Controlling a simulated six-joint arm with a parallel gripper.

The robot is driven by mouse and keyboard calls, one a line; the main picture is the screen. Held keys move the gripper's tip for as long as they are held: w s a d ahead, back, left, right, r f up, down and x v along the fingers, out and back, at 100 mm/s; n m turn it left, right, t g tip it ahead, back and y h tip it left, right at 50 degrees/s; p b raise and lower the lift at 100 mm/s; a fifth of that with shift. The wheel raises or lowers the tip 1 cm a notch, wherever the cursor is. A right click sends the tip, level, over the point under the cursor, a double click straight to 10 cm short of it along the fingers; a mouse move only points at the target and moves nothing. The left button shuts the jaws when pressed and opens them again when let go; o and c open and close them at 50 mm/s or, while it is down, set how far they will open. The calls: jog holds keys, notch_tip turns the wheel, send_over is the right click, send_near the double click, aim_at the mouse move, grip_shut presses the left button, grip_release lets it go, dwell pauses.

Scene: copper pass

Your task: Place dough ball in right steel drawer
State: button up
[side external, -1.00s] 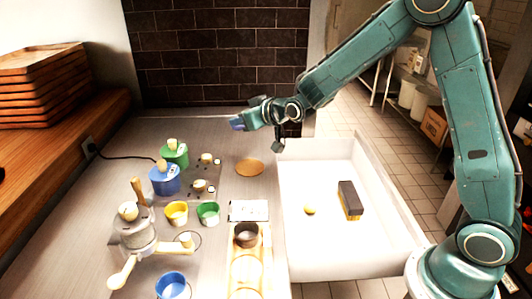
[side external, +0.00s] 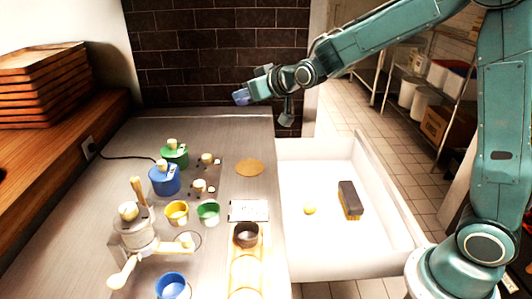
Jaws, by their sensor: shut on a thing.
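A small yellow ball (side external: 310,209), which looks like the dough ball, rests on the floor of the open pale drawer (side external: 300,262) at the right of the worktop. My gripper (side external: 241,97) is high above the back of the worktop, in front of the dark brick wall, well away from the ball. It is shut on a small blue thing at its tip, too small here to make out clearly. The ball lies apart from the drawer's walls.
A dark block-shaped brush (side external: 350,199) lies in the drawer right of the ball. On the worktop stand a blue pot (side external: 164,181), a green pot (side external: 175,155), a hand-cranked machine (side external: 134,232), several cups and a flat round brown disc (side external: 250,168).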

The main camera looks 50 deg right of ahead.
notch_tip(320, 180, up, 6)
jog(key=s+a+n+g+y, duration=0.1)
jog(key=s+a+n+y, duration=0.15)
jog(key=a, duration=1.05)
jog(key=s+a+n+g+y, duration=0.1)
jog(key=s+a+n+y, duration=0.2)
jog(key=a, duration=1.1)
jog(key=s+a+n+g+y, duration=0.2)
jog(key=s+a+n+y, duration=0.1)
jog(key=s+a, duration=0.65)
jog(key=s+a+n+g+y, duration=0.25)
jog(key=s+a, duration=0.35)
jog(key=a, duration=0.6)
jog(key=shift+n+t, duration=0.25)
jog(key=shift+n, duration=0.05)
jog(key=shift+a+f, duration=0.15)
jog(key=shift+f, duration=6.2)
jog(key=shift+a+f, duration=0.1)
jog(key=shift+f, duration=6.25)
jog(key=shift+f, duration=0.15)
